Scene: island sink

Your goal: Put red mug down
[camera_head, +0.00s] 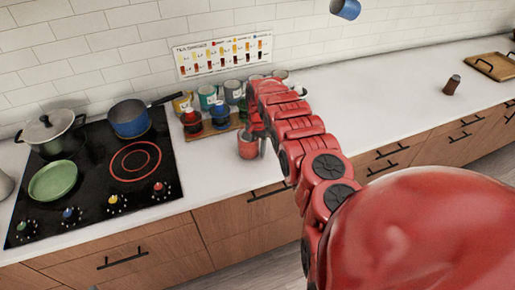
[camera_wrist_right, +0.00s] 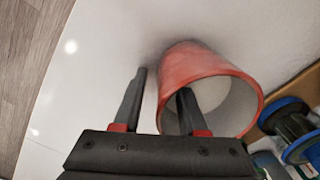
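The red mug (camera_head: 248,148) stands upright on the white counter, in front of the wooden rack. In the right wrist view the mug (camera_wrist_right: 205,62) shows its pale inside, with its rim toward the camera. My right gripper (camera_wrist_right: 160,85) is at the mug with its two black fingers apart. One finger reaches inside the mug opening and the other is outside, beside the wall. A gap shows between the outer finger and the wall. In the head view my right arm hides part of the gripper. My left gripper is in neither view.
The wooden rack (camera_head: 212,129) holds red and blue-capped jars, with several colored mugs (camera_head: 207,97) behind it. A black cooktop (camera_head: 90,175) with a blue pot (camera_head: 130,118) is at left. The counter right of my arm is mostly clear, up to a brown shaker (camera_head: 452,85).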

